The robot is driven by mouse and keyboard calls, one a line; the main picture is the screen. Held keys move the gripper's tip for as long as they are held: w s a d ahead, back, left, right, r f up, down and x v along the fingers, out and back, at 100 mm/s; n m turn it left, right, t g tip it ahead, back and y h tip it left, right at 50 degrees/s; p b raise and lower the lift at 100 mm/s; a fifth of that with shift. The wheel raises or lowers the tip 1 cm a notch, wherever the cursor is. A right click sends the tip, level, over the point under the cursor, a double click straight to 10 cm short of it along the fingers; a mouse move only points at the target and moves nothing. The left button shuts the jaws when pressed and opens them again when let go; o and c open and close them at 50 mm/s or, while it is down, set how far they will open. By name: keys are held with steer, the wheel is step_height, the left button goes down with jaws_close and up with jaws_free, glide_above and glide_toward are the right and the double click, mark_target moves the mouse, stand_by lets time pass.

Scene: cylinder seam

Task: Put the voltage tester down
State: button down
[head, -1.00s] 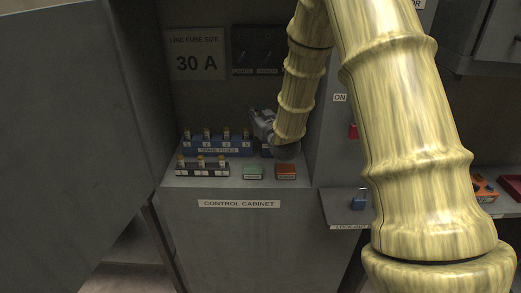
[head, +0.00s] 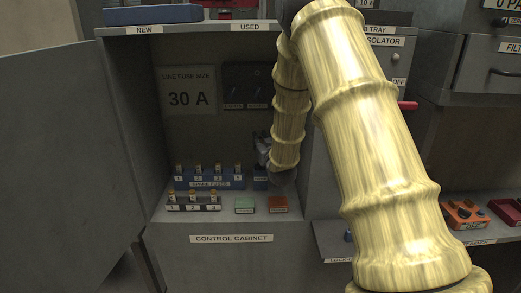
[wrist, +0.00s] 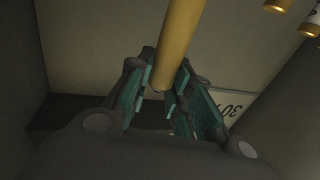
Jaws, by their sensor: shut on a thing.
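The voltage tester shows in the wrist view as a plain yellow rod (wrist: 181,45) running up from between my fingers. My gripper (wrist: 165,92) has teal pads and is shut on the rod's lower end. In the head view my gripper (head: 262,150) is inside the control cabinet, right of the spare fuses and near the back wall. It is mostly behind my arm there, and the tester is hidden. A small blue block (head: 259,184) lies just below my gripper, partly hidden by it. Whether the tester touches anything cannot be told.
A blue spare fuse rack (head: 209,182) and a dark fuse holder (head: 194,206) with three fuses stand left on the shelf. Green (head: 244,206) and orange (head: 278,204) buttons are at the front. The open cabinet door (head: 60,150) is left. A red handle (head: 408,105) is right of my arm.

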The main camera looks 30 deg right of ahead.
steer(key=shift+f+p, duration=0.8)
steer(key=shift+f, duration=1.3)
steer(key=shift+f, duration=0.15)
steer(key=c, duration=1.3)
jaws_free()
steer(key=shift+s, duration=0.25)
steer(key=b+v, duration=0.4)
steer(key=v, duration=0.7)
steer(key=shift+s, duration=0.3)
steer(key=shift+a, duration=0.1)
